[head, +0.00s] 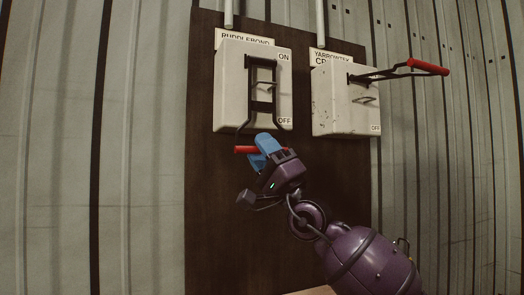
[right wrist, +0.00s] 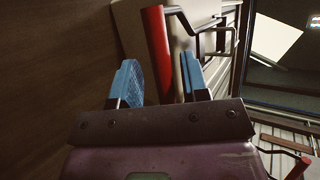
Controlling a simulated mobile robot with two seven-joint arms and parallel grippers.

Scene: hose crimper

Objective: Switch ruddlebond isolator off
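The ruddlebond isolator (head: 228,85) is a pale box under a nameplate reading RUDDLEBOND, with ON at its top right and OFF at its bottom right. Its black lever (head: 262,105) points down across the front. The red grip (head: 243,150) is at the lever's lower end, just below the box, near the OFF end. My right gripper (head: 264,146) is at this grip and hides part of it. In the right wrist view, the blue fingers are apart with the red grip (right wrist: 157,45) between them; gaps show beside it. My left gripper is not in view.
The yarrowtek isolator (head: 335,105) stands close on the right. Its lever sticks out from the box with a red grip (head: 428,67). Both boxes hang on a dark board (head: 225,220) on a corrugated wall. The board below the boxes is bare.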

